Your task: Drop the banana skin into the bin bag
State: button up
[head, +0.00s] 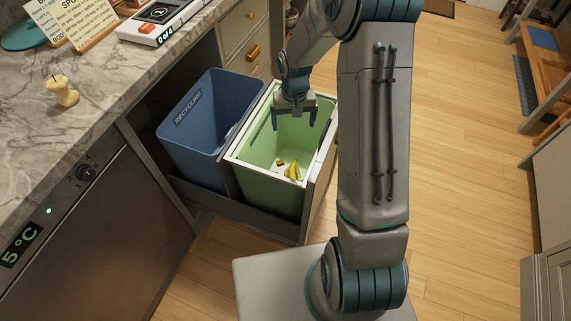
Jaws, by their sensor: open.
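The green bin bag (253,152) lines the right-hand bin of the pulled-out drawer, under a pale rim. The yellow banana skin (293,170) lies inside it, low down, with a small brownish scrap beside it. My gripper (294,121) points down over the mouth of this bin, above the banana skin and apart from it. Its fingers are spread and nothing is between them.
A blue recycling bin (205,125) stands just left of the green one. An apple core (62,91) sits on the marble counter (30,140), with a scale-like device (160,22) and cards behind. The wooden floor (460,170) at right is clear.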

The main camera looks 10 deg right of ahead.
notch_tip(320, 180, up, 14)
jog(key=shift+p, duration=0.45)
jog(key=shift+f, duration=0.1)
jog(key=s+r+t+p, duration=0.1)
jog(key=s+r+p, duration=0.1)
jog(key=s+r, duration=0.2)
jog(key=s+r+t+p, duration=0.1)
jog(key=s+r, duration=0.4)
jog(key=s, duration=0.6)
jog(key=s+r+p, duration=0.3)
jog(key=s+r, duration=0.2)
jog(key=s, duration=0.3)
jog(key=shift+s+n+t, duration=0.25)
jog(key=shift+n+t, duration=0.05)
jog(key=shift+t, duration=0.1)
